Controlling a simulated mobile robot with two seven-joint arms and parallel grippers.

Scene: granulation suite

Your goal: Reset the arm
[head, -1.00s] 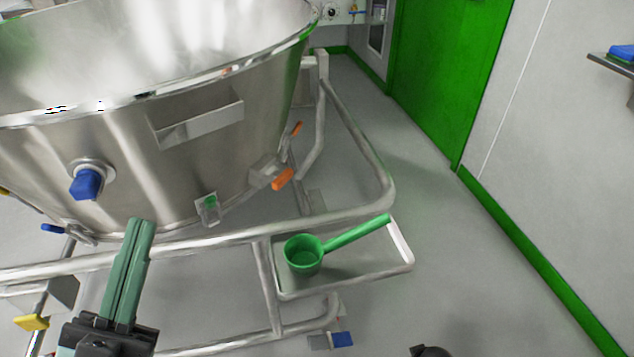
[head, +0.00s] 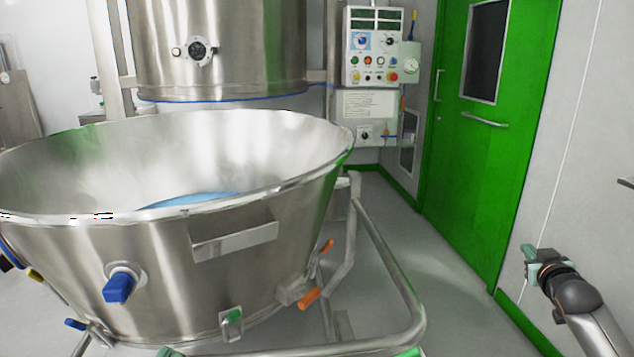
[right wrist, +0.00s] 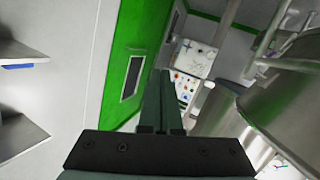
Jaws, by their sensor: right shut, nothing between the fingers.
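My right gripper (head: 530,254) is raised at the right of the head view, in front of the white wall beside the green door. Its fingers also show in the right wrist view (right wrist: 160,105), pressed together with nothing between them. They touch nothing. Of my left gripper, only a small green fingertip (head: 168,352) shows at the bottom edge of the head view, below the steel bowl (head: 190,255). Whether its fingers are open or shut is hidden.
A tubular frame rail (head: 400,285) curves around the bowl. A control panel (head: 372,50) and a green door (head: 475,150) stand behind. Wall shelves (right wrist: 15,135) show in the wrist view. The floor before the door is clear.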

